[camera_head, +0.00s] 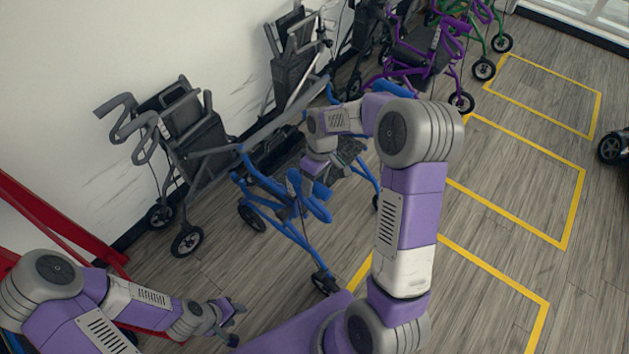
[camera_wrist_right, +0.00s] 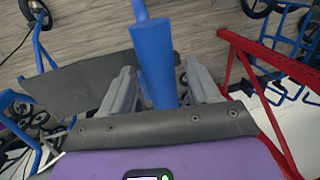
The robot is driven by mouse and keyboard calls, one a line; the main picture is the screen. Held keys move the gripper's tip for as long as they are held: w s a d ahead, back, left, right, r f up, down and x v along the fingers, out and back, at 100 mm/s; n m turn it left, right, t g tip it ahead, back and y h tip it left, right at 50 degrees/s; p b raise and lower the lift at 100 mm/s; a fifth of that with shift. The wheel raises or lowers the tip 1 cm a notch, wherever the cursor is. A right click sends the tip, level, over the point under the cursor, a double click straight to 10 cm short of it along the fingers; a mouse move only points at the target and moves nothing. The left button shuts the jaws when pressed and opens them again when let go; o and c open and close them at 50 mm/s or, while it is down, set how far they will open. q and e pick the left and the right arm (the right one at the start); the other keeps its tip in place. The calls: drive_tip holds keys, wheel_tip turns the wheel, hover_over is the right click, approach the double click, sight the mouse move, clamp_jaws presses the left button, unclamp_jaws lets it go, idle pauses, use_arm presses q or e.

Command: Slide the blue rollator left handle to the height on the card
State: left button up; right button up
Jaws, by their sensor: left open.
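The blue rollator (camera_head: 275,205) stands on the floor in the middle of the head view, partly hidden by my right arm. My right gripper (camera_head: 318,172) is at its raised blue handles (camera_head: 312,205). In the right wrist view a blue handle or tube (camera_wrist_right: 153,55) runs between the two grey fingers of my right gripper (camera_wrist_right: 160,88). My left gripper (camera_head: 232,312) is open and empty at the lower left, apart from the rollator. I cannot make out a card.
A grey rollator (camera_head: 190,135) stands left against the wall, with another grey one (camera_head: 295,60) behind. Purple (camera_head: 425,55) and green (camera_head: 480,30) rollators stand further back. A red frame (camera_head: 55,220) is at left. Yellow-marked floor bays (camera_head: 540,150) at right are clear.

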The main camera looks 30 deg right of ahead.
use_arm(q)
wheel_tip(320, 180, up, 2)
drive_tip(key=shift+p, duration=1)
use_arm(e)
wheel_tip(320, 180, up, 8)
drive_tip(key=d, duration=0.1)
drive_tip(key=shift+w+d+f, duration=0.2)
drive_tip(key=shift+w+f, duration=0.05)
drive_tip(key=shift+w, duration=0.05)
use_arm(q)
drive_tip(key=shift+s, duration=0.1)
use_arm(e)
drive_tip(key=shift+s+f, duration=0.1)
